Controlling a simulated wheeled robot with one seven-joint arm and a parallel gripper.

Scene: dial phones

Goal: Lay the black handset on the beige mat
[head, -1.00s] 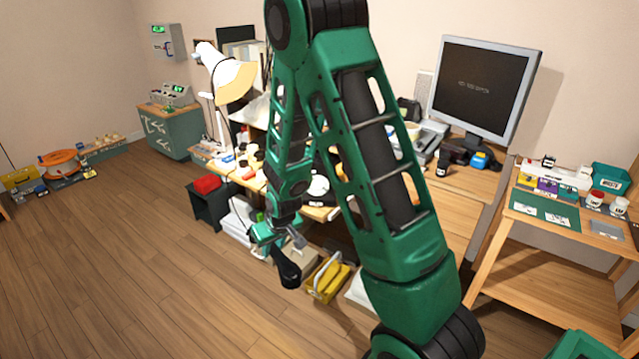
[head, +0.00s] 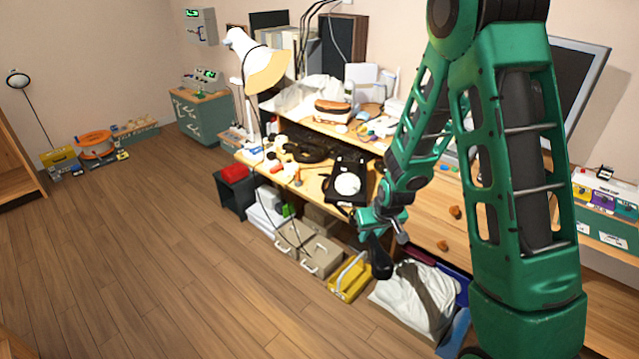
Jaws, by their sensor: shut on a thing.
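The black handset (head: 380,262) hangs below my gripper (head: 379,235), which is shut on it. The handset points downward and is clear of the floor, in front of the workbench. A black dial phone (head: 346,186) with a white round dial sits on the bench top, to the left of and beyond my gripper. I cannot make out a beige mat in this view. My arm covers the right part of the bench.
The wooden workbench (head: 310,182) holds a lamp (head: 262,68), a dark coiled cable (head: 310,148) and small parts. Below stand beige cases (head: 310,251), a yellow toolbox (head: 348,279) and a white sack (head: 415,300). The wooden floor (head: 180,260) at left is free.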

